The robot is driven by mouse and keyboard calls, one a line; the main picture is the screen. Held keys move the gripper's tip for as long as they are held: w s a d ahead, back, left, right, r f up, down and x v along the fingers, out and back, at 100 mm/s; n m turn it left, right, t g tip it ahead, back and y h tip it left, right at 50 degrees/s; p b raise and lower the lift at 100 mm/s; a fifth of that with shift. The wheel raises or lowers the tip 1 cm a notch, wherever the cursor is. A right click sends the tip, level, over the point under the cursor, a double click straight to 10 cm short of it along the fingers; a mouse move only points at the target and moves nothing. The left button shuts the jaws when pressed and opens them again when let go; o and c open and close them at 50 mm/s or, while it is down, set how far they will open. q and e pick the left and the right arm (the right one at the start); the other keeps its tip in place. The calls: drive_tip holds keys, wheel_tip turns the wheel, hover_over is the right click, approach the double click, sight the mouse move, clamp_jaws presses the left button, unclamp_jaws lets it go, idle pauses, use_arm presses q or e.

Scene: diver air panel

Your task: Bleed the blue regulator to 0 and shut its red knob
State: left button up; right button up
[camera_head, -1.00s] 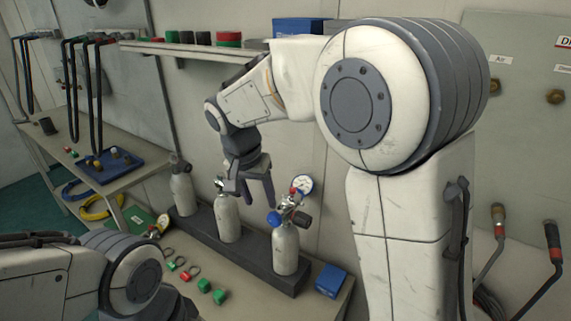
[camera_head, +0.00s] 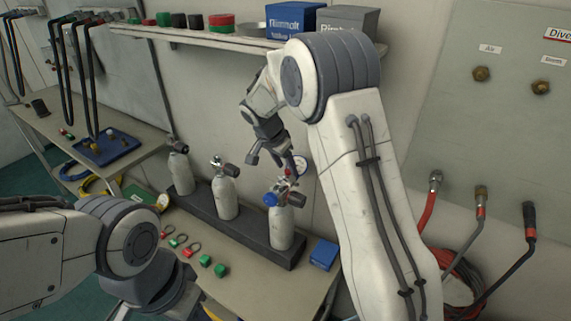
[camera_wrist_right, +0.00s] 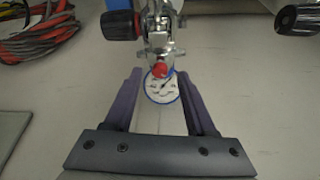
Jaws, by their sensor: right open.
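My right gripper (camera_head: 268,157) is open just above and behind the regulator. In the right wrist view, the blue-rimmed gauge (camera_wrist_right: 162,88) lies between its spread fingers (camera_wrist_right: 161,108), with the red knob (camera_wrist_right: 160,69) just beyond it. The gauge reading is too small to tell.
Two other cylinders (camera_head: 225,198) (camera_head: 181,173) stand in the same dark rack (camera_head: 207,222). A blue box (camera_head: 323,255) and several red and green pieces (camera_head: 205,261) lie on the bench. A shelf (camera_head: 190,37) runs above; a hose panel (camera_head: 500,130) is at right.

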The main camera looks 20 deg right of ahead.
drive_tip(key=shift+d+f, duration=0.1)
drive_tip(key=shift+f, duration=0.1)
drive_tip(key=shift+c, duration=0.3)
clamp_jaws()
